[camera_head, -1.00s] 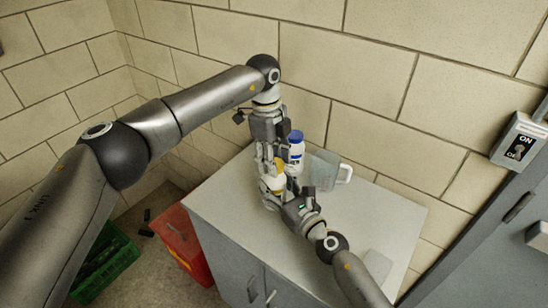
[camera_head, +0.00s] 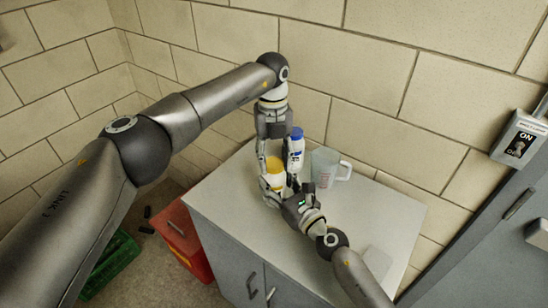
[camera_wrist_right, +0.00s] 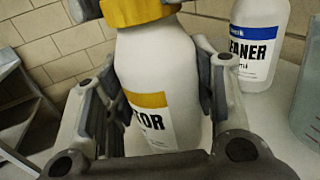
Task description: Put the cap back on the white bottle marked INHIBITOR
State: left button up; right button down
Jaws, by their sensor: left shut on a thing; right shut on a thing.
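The white bottle (camera_wrist_right: 150,70) stands upright on the cabinet top, its yellow-banded label showing only "TOR" in the right wrist view. My right gripper (camera_head: 285,190) is shut around its body from the front. The yellow cap (camera_head: 274,166) is at the bottle's top and also shows at the upper edge of the right wrist view (camera_wrist_right: 140,12). My left gripper (camera_head: 275,157) points down from above and is shut on the cap, a finger on either side. The cap covers the bottle's mouth; I cannot tell whether it is fully seated.
A white CLEANER bottle with a blue cap (camera_head: 296,148) stands close behind. A clear measuring jug (camera_head: 324,168) is to its right. A red bin (camera_head: 184,240) and green crate (camera_head: 112,262) are on the floor at left.

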pick_arm(q)
jog(key=m, duration=0.5)
jog(key=shift+y, duration=0.4)
jog(key=m, duration=0.6)
jog(key=shift+d+y, duration=0.1)
jog(key=shift+y, duration=0.2)
jog(key=m+t, duration=0.1)
jog(key=m, duration=1.1)
jog(key=shift+t, duration=0.4)
jog(key=m, duration=0.6)
jog(key=shift+s+t, duration=0.1)
jog(key=shift+t, duration=0.2)
jog(key=m, duration=0.6)
jog(key=m+h, duration=0.1)
jog(key=m, duration=0.8)
jog(key=shift+m+h, duration=0.4)
jog(key=o, duration=0.7)
jog(key=shift+c, duration=0.2)
